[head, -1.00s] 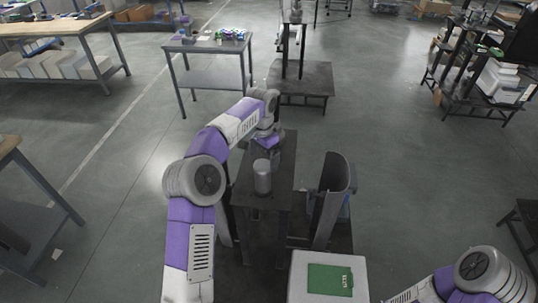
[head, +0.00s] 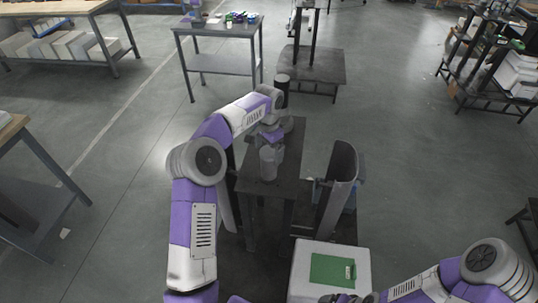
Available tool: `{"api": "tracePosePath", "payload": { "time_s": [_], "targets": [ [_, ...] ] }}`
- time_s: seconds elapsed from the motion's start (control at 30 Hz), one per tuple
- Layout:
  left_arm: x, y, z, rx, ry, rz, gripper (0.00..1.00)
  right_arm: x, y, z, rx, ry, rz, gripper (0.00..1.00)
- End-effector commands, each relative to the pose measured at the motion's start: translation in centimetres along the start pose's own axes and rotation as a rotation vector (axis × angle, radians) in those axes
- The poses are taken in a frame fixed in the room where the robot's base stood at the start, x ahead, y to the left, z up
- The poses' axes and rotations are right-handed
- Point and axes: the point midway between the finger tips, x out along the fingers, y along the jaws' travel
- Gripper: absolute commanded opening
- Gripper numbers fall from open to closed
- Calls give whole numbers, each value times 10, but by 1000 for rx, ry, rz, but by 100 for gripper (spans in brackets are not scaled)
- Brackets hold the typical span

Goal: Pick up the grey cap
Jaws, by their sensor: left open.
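The grey cap, as far as I can tell, is the small grey cylinder (head: 268,169) standing upright on the narrow dark table (head: 284,187) in front of me. My left gripper (head: 270,151) points down at its top, with the purple wrist just above. The gripper is open and hides the upper part of the cylinder. I cannot tell whether the fingers touch it. My right arm comes in from the lower right. Only a small grey part, probably of its hand, shows at the bottom edge, and its jaws cannot be made out.
A tall dark curved panel (head: 337,190) stands right of the narrow table. A white box (head: 301,272) with a green patch sits at the bottom. A workbench (head: 217,29) with small items and a dark low platform (head: 318,67) stand further back.

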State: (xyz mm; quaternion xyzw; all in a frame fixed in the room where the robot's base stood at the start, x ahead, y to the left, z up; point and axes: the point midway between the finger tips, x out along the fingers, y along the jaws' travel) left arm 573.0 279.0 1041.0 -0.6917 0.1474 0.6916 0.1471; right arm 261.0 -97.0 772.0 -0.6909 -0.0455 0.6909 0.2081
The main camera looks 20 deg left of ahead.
Motion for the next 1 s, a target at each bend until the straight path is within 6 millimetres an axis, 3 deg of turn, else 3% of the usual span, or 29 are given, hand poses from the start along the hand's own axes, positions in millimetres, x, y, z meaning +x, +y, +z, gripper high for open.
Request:
{"api": "tracePosePath", "payload": {
  "time_s": [0.07, 0.5, 0.77, 0.87, 1.0],
  "targets": [
    [0, 0, 0, 0, 0, 0, 94, 0, 0, 0, 0, 0, 0, 89],
    [0, 0, 0, 0, 0, 0, 26, 0, 0, 0, 0, 0, 0, 89],
    [-3, 0, 0, 0, 1, 0, 25, -1, 0, 0, 0, 0, 0, 89],
    [-14, 0, -1, -1, 3, -2, 25, -3, -1, 0, 0, 0, 0, 89],
    [-43, 0, -1, -1, 4, -3, 25, -9, -3, 0, 0, 0, 0, 89]
  ]
}}
